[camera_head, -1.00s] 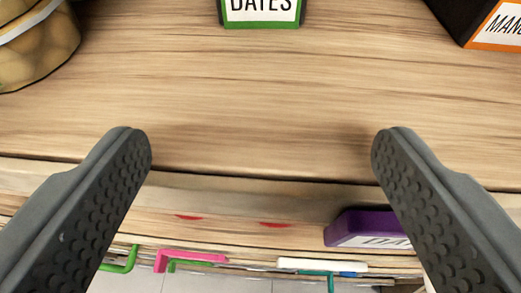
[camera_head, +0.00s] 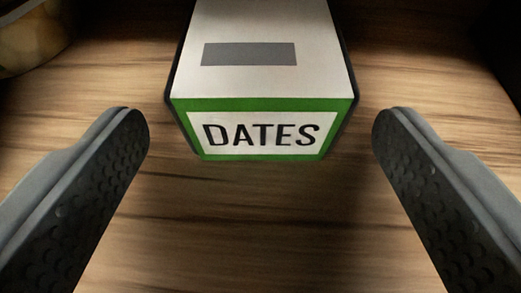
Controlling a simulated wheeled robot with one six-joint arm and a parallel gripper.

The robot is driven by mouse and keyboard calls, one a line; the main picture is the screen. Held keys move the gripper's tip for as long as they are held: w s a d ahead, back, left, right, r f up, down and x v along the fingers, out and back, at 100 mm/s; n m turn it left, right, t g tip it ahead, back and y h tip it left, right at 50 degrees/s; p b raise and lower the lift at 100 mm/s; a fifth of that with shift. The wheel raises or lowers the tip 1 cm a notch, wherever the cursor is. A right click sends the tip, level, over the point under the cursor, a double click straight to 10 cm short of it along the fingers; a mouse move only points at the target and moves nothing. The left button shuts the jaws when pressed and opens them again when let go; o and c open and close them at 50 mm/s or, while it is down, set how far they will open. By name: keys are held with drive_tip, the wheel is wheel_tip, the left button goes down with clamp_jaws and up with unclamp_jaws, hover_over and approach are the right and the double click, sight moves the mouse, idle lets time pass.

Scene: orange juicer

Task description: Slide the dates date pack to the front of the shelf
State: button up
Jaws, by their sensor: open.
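The dates date pack (camera_head: 262,132) stands on the wooden shelf (camera_head: 240,235) at the top middle of the view. Its front has a green border and the word DATES on white, and its top is white with a grey bar. Its back end is cut off by the top edge. My gripper (camera_head: 261,125) is open, with one dark finger to the left and one to the right of the pack's front. Gaps show between the fingers and the pack in the picture. Nothing is held.
A jar (camera_head: 32,35) with pale contents stands at the upper left, partly cut off. A dark object (camera_head: 505,45) is at the upper right edge, in shadow. The shelf surface in front of the pack is bare.

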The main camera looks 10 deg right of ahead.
drive_tip(key=shift+w+d, duration=0.15)
drive_tip(key=shift+w, duration=0.4)
drive_tip(key=shift+w+d+f, duration=0.1)
drive_tip(key=shift+w+f, duration=0.1)
drive_tip(key=shift+w, duration=0.25)
drive_tip(key=c, duration=1.1)
drive_tip(key=shift+s, duration=0.15)
